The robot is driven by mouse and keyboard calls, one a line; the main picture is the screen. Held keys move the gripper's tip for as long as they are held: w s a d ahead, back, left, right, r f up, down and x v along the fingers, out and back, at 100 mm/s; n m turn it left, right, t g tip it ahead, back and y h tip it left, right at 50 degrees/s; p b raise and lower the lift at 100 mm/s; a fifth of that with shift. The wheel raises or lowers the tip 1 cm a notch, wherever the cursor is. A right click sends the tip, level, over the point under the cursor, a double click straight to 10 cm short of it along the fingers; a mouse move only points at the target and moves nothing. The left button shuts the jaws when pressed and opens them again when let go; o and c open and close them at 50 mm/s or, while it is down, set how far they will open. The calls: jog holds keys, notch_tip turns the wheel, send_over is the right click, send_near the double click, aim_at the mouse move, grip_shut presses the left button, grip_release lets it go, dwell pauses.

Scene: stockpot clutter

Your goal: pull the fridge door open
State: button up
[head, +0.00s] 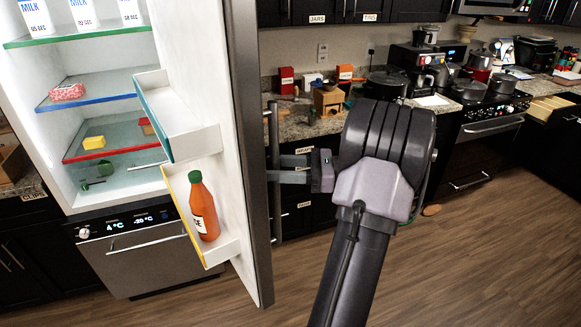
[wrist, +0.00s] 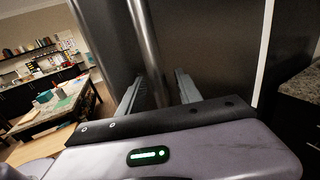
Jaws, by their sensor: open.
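The fridge door (head: 250,150) stands well open in the head view, swung out to the right of the lit fridge interior (head: 110,110). Its long vertical bar handle (head: 275,210) is on the door's outer side. My gripper (head: 281,168) is at the middle of the handle, with its fingers pointing left. In the wrist view the handle (wrist: 146,45) runs down between the two open fingers (wrist: 158,80). I cannot tell whether either finger touches it.
Door shelves hold an orange bottle (head: 203,208). Milk cartons (head: 82,14) and food sit on the fridge shelves. A counter with pots (head: 385,82) and an oven (head: 490,128) lie behind my arm.

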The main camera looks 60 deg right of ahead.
jog(key=p+v, duration=0.4)
jog(key=v, duration=1.3)
jog(key=shift+p, duration=0.35)
